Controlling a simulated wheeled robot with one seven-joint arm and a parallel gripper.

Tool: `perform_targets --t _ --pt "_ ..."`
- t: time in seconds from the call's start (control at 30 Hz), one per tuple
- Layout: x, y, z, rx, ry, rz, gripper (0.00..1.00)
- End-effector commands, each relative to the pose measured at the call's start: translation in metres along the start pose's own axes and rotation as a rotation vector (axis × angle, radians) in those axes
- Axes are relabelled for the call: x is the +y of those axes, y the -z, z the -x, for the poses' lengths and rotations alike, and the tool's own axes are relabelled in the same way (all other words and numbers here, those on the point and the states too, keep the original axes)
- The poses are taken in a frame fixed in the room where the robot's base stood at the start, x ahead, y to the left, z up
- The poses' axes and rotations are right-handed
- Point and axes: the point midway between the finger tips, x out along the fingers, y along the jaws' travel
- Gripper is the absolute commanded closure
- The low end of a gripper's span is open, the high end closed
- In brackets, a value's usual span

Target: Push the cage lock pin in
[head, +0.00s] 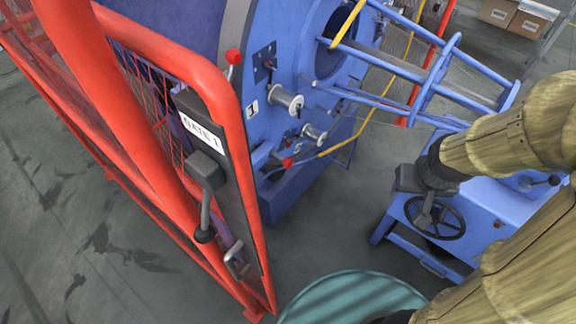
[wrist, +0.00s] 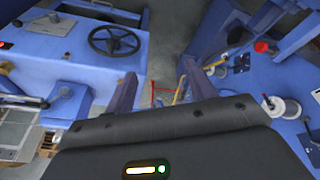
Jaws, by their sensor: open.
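The blue strander cage (head: 290,50) stands at upper centre in the head view. A second red knob (head: 287,162) shows low on the cage side. In the wrist view a red knob (wrist: 261,46) sits on a blue surface at right. I cannot tell which of these, if any, is the lock pin, or how far in it is. My gripper (head: 425,212) is open and empty, right of the cage, near a handwheel; its spread fingers show in the wrist view (wrist: 160,78).
A red mesh gate (head: 235,130) labelled GATE 1 stands at left. A blue machine with a black handwheel (head: 434,217) stands beneath my gripper. A teal round object (head: 350,296) is at bottom centre. White spools (head: 287,101) project from the cage. Grey floor is clear between.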

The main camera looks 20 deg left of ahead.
Motion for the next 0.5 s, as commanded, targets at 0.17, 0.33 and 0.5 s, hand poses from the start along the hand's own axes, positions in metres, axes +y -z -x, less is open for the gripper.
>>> perform_targets --t 0.17,0.33,0.5 --pt "-0.002 0.028 -0.090 0.148 0.002 0.241 0.45" --pt "-0.032 0.056 -0.164 0.344 0.091 0.503 0.45" --pt "-0.077 0.069 -0.224 0.570 0.251 0.709 0.45"
